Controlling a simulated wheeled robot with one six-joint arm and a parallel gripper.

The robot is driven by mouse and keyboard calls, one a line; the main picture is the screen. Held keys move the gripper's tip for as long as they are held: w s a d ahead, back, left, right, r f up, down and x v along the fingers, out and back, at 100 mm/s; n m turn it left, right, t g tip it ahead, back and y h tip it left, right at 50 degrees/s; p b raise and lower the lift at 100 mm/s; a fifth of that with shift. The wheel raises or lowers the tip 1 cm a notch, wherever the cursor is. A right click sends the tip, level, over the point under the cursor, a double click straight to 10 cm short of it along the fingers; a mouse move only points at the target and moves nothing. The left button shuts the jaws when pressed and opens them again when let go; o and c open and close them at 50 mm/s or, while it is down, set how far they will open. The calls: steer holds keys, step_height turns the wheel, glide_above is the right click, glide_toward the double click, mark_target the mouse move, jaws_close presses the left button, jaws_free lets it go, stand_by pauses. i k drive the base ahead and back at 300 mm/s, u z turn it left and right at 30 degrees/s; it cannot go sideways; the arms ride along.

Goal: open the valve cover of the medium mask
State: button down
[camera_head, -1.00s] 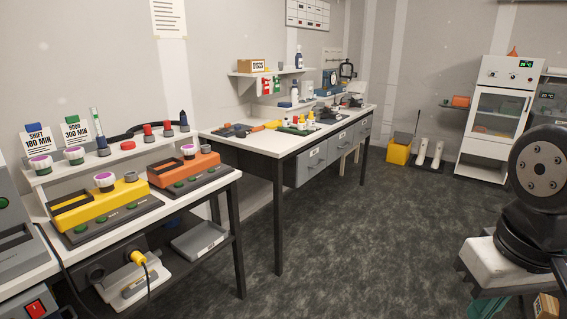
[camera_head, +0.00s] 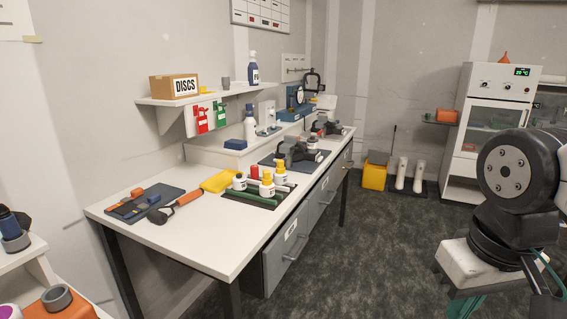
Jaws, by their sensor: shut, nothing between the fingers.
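Two dark grey objects that look like masks are on the long white bench (camera_head: 185,240). The nearer one (camera_head: 297,151) rests on a dark mat in the middle of the bench. The farther one (camera_head: 327,128) is near the bench's far end. Both are small in view, so I cannot tell which is the medium mask or make out a valve cover. Part of my own arm shows at the right edge, well apart from the bench. My gripper is out of the picture.
An orange-handled tool (camera_head: 175,207) lies near a blue-grey mat (camera_head: 125,208). A shelf holds a DISCS box (camera_head: 174,87).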

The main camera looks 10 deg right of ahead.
mark_target(290, 149)
steer(key=z, duration=0.2)
steer(key=i, duration=1.55)
steer(key=z, duration=0.2)
